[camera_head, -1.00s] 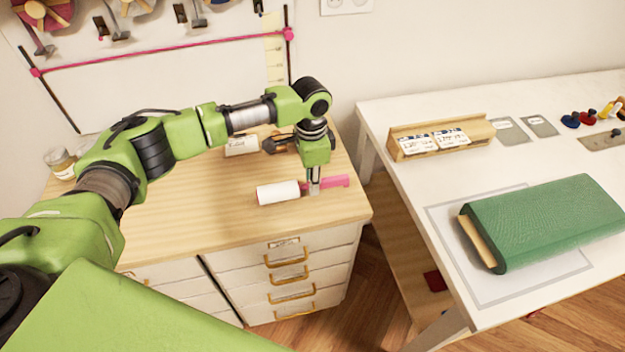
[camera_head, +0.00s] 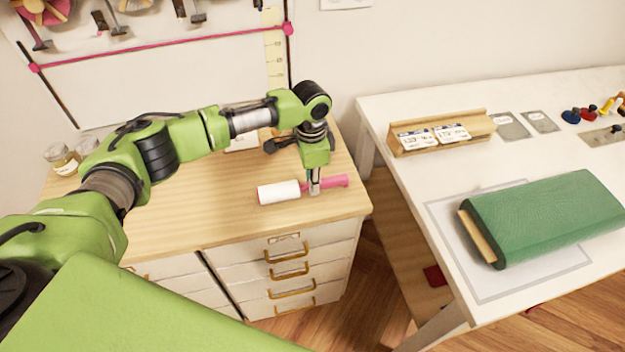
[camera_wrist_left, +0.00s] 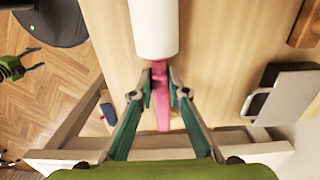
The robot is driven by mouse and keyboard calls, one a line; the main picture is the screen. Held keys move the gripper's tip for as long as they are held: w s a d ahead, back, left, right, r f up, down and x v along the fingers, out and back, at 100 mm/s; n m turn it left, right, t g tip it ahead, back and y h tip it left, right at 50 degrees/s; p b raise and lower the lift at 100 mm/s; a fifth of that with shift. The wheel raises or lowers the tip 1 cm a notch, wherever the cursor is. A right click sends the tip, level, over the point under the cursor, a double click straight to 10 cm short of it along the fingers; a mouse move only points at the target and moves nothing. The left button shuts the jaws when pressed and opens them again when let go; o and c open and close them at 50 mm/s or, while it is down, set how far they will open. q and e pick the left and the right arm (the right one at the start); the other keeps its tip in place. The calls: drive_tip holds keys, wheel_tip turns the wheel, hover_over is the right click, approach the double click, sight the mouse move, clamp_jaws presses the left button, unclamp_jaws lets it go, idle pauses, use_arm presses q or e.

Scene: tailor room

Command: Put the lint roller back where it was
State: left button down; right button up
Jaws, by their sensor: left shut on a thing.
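The lint roller has a white cylinder (camera_head: 279,192) and a pink handle (camera_head: 333,183). It lies level at the front right of the wooden cabinet top (camera_head: 190,205); I cannot tell whether it touches the top. My left gripper (camera_head: 314,188) points down and is shut on the pink handle close to the cylinder. In the left wrist view the fingertips (camera_wrist_left: 160,90) sit on both sides of the handle, with the white cylinder (camera_wrist_left: 154,28) beyond them.
Behind the gripper, dark and pale items stand partly hidden by my arm. Glass jars (camera_head: 62,158) stand at the back left. Across a gap to the right, a white table (camera_head: 410,180) holds a wooden card holder (camera_head: 437,135) and a green padded block (camera_head: 545,218). The cabinet top's middle is clear.

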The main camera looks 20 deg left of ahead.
use_arm(q)
drive_tip(key=c, duration=1.9)
unclamp_jaws()
